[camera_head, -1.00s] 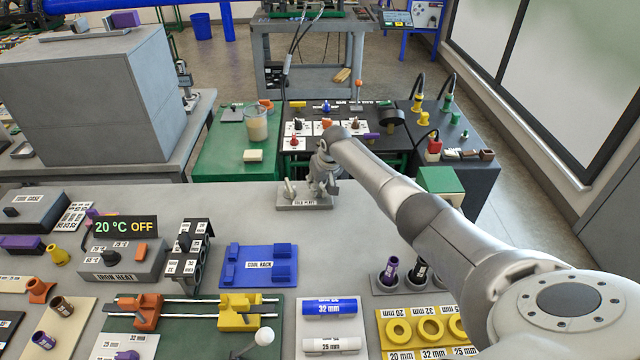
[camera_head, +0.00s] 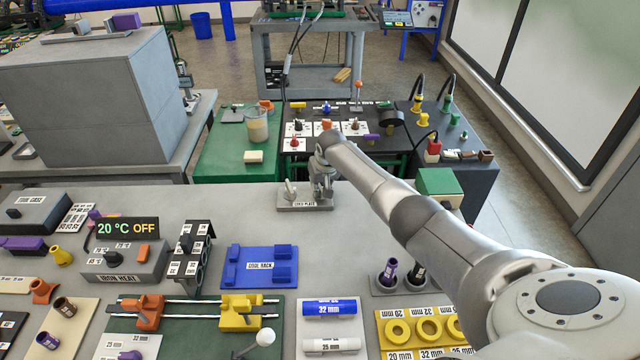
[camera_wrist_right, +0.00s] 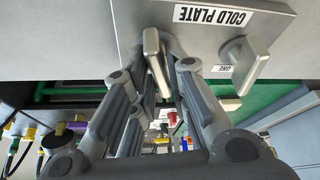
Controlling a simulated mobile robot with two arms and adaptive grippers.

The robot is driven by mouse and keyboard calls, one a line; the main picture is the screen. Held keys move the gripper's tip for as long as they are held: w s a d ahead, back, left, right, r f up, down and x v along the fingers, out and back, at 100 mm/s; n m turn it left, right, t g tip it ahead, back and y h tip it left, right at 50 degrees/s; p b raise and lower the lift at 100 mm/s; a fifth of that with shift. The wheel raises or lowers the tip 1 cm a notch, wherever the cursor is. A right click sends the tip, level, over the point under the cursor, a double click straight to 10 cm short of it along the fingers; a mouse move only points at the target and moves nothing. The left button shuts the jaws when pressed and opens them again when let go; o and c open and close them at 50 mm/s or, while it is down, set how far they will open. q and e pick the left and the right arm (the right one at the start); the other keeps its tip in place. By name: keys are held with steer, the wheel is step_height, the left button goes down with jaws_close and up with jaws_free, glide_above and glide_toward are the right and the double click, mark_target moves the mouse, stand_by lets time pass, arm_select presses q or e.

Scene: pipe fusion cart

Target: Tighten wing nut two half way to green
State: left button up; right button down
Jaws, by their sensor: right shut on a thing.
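The grey cold plate (camera_head: 292,207) lies at the back edge of the bench in the head view. In the right wrist view, the cold plate (camera_wrist_right: 200,20) carries two metal wing nuts. Wing nut one (camera_wrist_right: 247,66), labelled ONE, stands free with its wing slanted; it also shows in the head view (camera_head: 290,191). My right gripper (camera_wrist_right: 168,70) is shut on wing nut two (camera_wrist_right: 153,48), whose wing stands nearly upright in the wrist picture between the fingers. Its label and any coloured mark are hidden. In the head view my right gripper (camera_head: 322,186) comes down over the plate's right end.
A blue cool rack (camera_head: 259,267) and an iron heater (camera_head: 125,262) reading 20 °C OFF stand nearer on the bench. A dark panel with knobs (camera_head: 325,143) stands beyond the back edge. The bench around the cold plate is clear.

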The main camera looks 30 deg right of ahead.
steer(key=c, duration=1.5)
jaws_free()
steer(key=v, duration=1.2)
steer(key=shift+s, duration=0.1)
